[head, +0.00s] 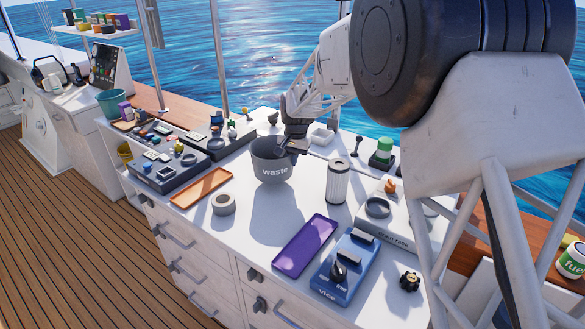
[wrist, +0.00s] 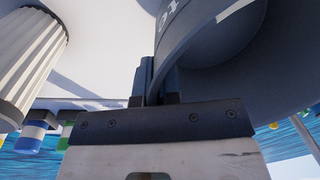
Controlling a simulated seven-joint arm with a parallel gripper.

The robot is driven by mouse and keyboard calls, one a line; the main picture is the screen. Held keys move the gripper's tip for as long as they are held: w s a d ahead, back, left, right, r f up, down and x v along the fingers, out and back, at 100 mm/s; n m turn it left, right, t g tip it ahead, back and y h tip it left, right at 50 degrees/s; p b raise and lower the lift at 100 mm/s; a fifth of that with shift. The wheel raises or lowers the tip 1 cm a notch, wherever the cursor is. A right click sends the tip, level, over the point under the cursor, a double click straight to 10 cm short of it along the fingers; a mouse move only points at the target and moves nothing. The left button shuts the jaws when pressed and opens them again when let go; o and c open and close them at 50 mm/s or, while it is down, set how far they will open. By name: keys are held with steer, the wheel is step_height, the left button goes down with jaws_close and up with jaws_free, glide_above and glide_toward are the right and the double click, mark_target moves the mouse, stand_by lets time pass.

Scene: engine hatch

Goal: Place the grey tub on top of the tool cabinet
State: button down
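The grey tub (head: 273,168), marked "waste", is upright over the white worktop in the middle of the head view. My gripper (head: 290,147) is at its right rim. In the wrist view the tub (wrist: 215,50) fills the upper right, and its wall passes between the fingers of my gripper (wrist: 160,88), which is shut on it. A shadow lies in front of the tub; I cannot tell whether its base touches the worktop. A white drawer cabinet (head: 190,248) is below the worktop; no label shows which unit is the tool cabinet.
A white ribbed filter (head: 337,183) stands right of the tub. A tape roll (head: 223,204), an orange tray (head: 202,188), a purple tray (head: 304,245) and a blue vice box (head: 346,268) lie around it. Dark organisers (head: 170,172) stand left. The worktop between the tape roll and purple tray is clear.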

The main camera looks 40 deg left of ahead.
mark_target(292, 169)
steer(key=shift+w+f, duration=0.1)
steer(key=shift+f, duration=1.6)
steer(key=shift+f, duration=0.15)
steer(key=c, duration=1.3)
jaws_free()
steer(key=r, duration=0.8)
steer(key=d+r, duration=0.1)
steer(key=r, duration=0.3)
steer(key=shift+w+r, duration=0.1)
steer(key=shift+w, duration=0.05)
